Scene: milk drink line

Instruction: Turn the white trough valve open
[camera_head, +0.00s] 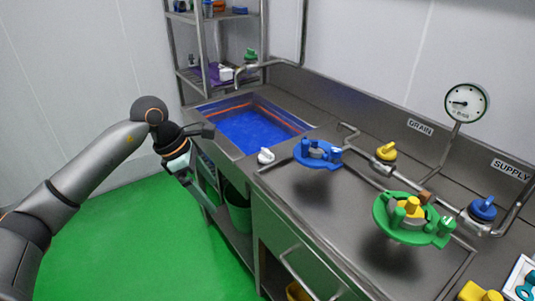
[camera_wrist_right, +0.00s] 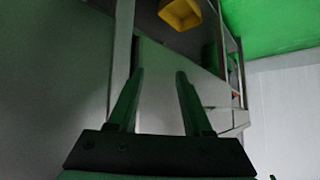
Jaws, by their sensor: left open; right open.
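A white valve knob (camera_head: 265,156) sits at the near right corner of the sink trough (camera_head: 222,143), by the counter edge. The trough holds blue liquid. My left gripper (camera_head: 207,165) is open and empty, left of the white knob and in front of the trough, apart from both. My right gripper (camera_wrist_right: 160,73) is open and empty in the right wrist view, with a cabinet and a yellow container beyond it. It does not show in the head view.
A blue fixture (camera_head: 318,153) and a green fixture (camera_head: 413,219) stand on the counter. Yellow (camera_head: 386,151) and blue (camera_head: 482,209) valve knobs sit on pipes behind. A pressure gauge (camera_head: 466,102) stands at right. A shelf rack (camera_head: 205,45) rises behind the trough. Green floor at left is clear.

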